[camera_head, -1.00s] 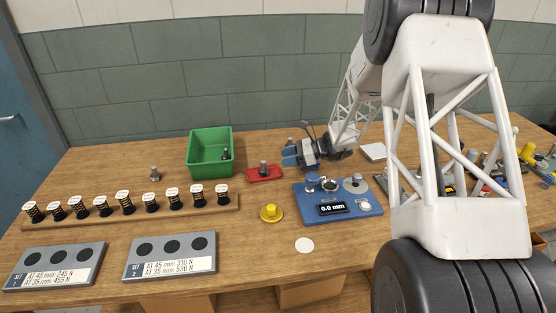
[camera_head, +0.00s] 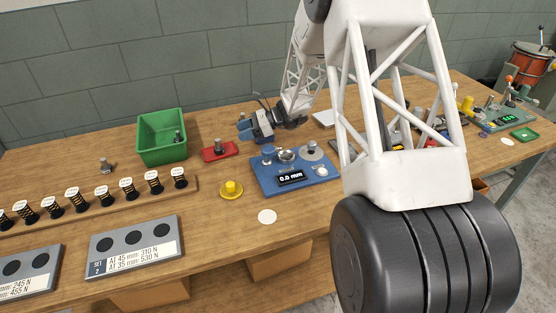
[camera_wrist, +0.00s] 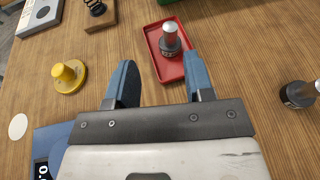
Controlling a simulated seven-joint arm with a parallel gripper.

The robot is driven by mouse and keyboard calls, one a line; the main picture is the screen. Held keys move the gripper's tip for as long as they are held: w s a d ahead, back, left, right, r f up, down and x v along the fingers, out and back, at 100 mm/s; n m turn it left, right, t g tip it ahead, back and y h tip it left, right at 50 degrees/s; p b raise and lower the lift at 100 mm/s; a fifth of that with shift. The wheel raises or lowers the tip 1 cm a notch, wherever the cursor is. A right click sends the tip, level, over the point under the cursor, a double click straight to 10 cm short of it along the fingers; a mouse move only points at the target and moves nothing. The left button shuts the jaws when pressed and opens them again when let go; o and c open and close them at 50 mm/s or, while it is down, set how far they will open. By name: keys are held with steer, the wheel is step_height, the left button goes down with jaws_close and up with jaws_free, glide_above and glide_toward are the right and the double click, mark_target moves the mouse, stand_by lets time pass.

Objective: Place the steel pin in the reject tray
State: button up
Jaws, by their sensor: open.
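The red tray (camera_head: 214,155) lies on the bench left of the blue gauge unit. A pin with a steel top and dark base (camera_head: 218,146) stands upright in it; this pin also shows in the wrist view (camera_wrist: 170,40). My gripper (camera_head: 243,129) is open and empty, to the right of the red tray and behind the gauge unit. In the wrist view, its blue fingers (camera_wrist: 160,75) point towards the tray. Another similar pin (camera_wrist: 298,94) stands on bare wood at the right of the wrist view. Similar pins stand at the left (camera_head: 107,165) and in the green bin (camera_head: 178,137).
The green bin (camera_head: 160,155) stands beyond the red tray. A yellow knobbed piece (camera_head: 231,190), the blue gauge unit (camera_head: 262,187) reading 0.0 mm and a rack of springs (camera_head: 118,200) are close by. My arm covers much of the right side.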

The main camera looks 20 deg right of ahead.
steer(key=s+a+r+n+g+h, duration=0.1)
steer(key=s+a+r+n+h, duration=0.2)
steer(key=s+r, duration=0.55)
steer(key=s+a+r+n+g+h, duration=0.1)
steer(key=s+r+n+g+h, duration=0.15)
steer(key=s+r+n, duration=0.65)
steer(key=s+d+n+t+h, duration=0.2)
steer(key=s+n+h, duration=0.1)
steer(key=s, duration=1.2)
steer(key=s+d+r+n+t+h, duration=0.1)
steer(key=s+n+h, duration=0.3)
steer(key=s, duration=1.1)
steer(key=shift+s+d+t+h, duration=0.15)
steer(key=shift+d+t+h, duration=0.35)
steer(key=shift+h, duration=0.45)
